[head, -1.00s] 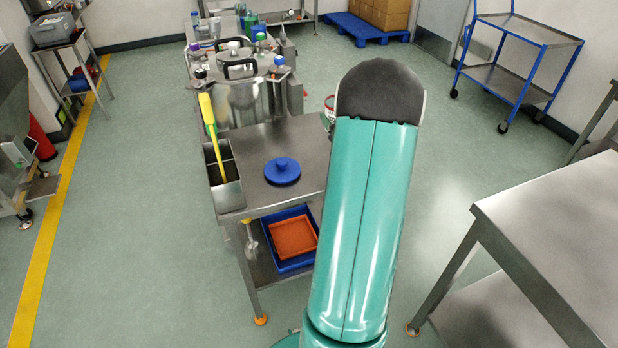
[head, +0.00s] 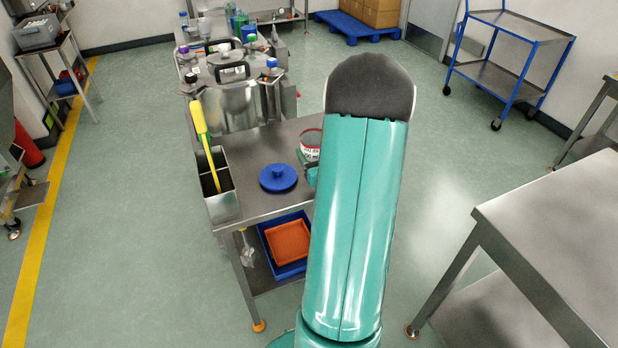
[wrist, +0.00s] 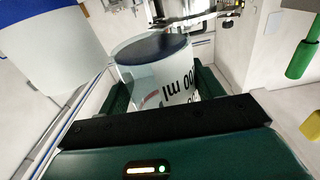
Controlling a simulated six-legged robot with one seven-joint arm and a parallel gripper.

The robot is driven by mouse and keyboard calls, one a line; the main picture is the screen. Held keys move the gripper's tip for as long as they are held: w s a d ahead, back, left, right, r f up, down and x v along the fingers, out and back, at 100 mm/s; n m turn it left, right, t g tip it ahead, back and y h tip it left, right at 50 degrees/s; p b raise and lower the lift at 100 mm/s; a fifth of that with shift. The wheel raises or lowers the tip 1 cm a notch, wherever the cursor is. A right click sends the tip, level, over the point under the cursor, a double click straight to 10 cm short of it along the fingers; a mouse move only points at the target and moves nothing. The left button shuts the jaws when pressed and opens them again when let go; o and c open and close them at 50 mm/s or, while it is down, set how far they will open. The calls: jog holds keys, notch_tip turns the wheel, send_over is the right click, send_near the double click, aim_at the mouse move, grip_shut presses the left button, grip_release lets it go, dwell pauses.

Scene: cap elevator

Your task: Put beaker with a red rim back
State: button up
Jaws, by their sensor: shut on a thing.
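The beaker with a red rim (head: 311,143) shows in the head view at the right end of the steel table (head: 262,203), partly hidden behind my arm. In the wrist view the white beaker (wrist: 178,85) with dark "ml" lettering sits between the green fingers of my gripper (wrist: 165,95), which is shut on it. In the head view only a small part of my gripper (head: 311,176) shows beside my arm. Whether the beaker touches the table is hard to tell.
A blue lid (head: 278,178) lies on the table left of the beaker. A steel holder (head: 222,200) with a yellow-handled tool (head: 202,130) hangs on the left edge. Steel vessels (head: 235,105) stand behind. An orange tray (head: 288,242) is on the lower shelf. Another steel table (head: 560,230) is at right.

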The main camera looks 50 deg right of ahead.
jog(key=a+f, duration=0.2)
jog(key=f, duration=0.1)
jog(key=shift+s+a+f, duration=0.1)
jog(key=shift+s+a, duration=0.05)
jog(key=shift+a, duration=0.15)
jog(key=shift+a+f, duration=0.2)
jog(key=shift+f, duration=0.8)
jog(key=shift+a+f, duration=0.15)
jog(key=shift+f, duration=0.85)
jog(key=shift+f, duration=0.15)
jog(key=o, duration=1.4)
jog(key=shift+r, duration=0.2)
